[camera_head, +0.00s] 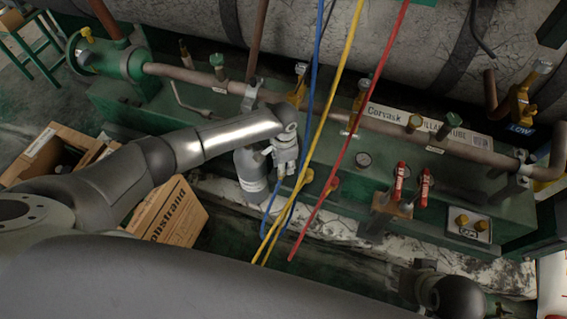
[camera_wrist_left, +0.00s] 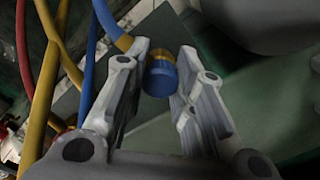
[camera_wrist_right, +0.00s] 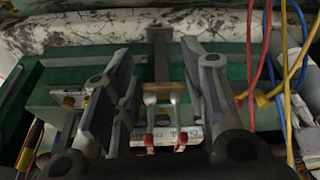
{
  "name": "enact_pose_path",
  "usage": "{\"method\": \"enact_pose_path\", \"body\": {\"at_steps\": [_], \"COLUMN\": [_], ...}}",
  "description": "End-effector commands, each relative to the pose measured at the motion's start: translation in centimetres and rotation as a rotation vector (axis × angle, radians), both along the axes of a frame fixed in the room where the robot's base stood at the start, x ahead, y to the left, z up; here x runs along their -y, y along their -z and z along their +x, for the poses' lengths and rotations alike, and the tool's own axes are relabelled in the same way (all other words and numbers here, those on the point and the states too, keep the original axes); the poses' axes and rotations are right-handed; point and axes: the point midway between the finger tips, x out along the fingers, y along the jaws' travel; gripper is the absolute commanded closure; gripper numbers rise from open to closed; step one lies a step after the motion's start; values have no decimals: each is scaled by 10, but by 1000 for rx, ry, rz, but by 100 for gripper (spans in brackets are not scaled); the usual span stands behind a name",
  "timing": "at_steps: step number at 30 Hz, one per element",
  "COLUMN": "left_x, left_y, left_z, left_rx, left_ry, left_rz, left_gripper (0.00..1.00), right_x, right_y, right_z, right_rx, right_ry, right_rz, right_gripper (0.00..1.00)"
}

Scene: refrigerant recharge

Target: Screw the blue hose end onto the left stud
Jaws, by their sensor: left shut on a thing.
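My left gripper (camera_head: 287,168) hangs in front of the green tank skid, beside the blue hose (camera_head: 314,75). In the left wrist view its two fingers (camera_wrist_left: 160,88) are shut on the blue hose end (camera_wrist_left: 160,80), a blue cap-like piece with a brass collar. Two red-handled valves (camera_head: 411,184) sit on a brass block to the right. A pale box (camera_head: 468,230) farther right carries two brass fittings. I cannot tell which part is the left stud. My right gripper (camera_wrist_right: 157,100) is open and empty in the right wrist view, with the red-handled valves visible between its fingers.
A yellow hose (camera_head: 334,75) and a red hose (camera_head: 375,90) hang close by my left gripper. A pipe (camera_head: 400,128) runs along the skid top.

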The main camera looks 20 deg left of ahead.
Motion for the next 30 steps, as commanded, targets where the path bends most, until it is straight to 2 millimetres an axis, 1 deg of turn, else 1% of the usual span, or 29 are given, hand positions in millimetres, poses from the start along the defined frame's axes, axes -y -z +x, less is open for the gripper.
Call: {"method": "enact_pose_path", "body": {"at_steps": [4,14,19,24,25,30], "left_x": [1,1,1,1,1,1], "left_y": [2,2,2,3,3,3], "left_z": [-2,-2,-2,-3,-3,-2], "left_rx": [-4,-5,-5,-5,-5,-4], "left_ry": [44,58,172,321,322,318], "left_rz": [0,0,0,-1,-1,0], "left_gripper": [99,99,99,99,73,51], "right_x": [0,-1,0,1,1,0], "right_y": [6,4,5,19,21,21], "right_z": [3,5,6,4,4,4], "right_rx": [-1,5,6,-13,-16,-16], "right_ry": [-1,-2,-4,-6,-6,-6], "right_rz": [0,-1,-2,-6,-7,-6], "right_gripper": [60,60,60,60,60,60]}}
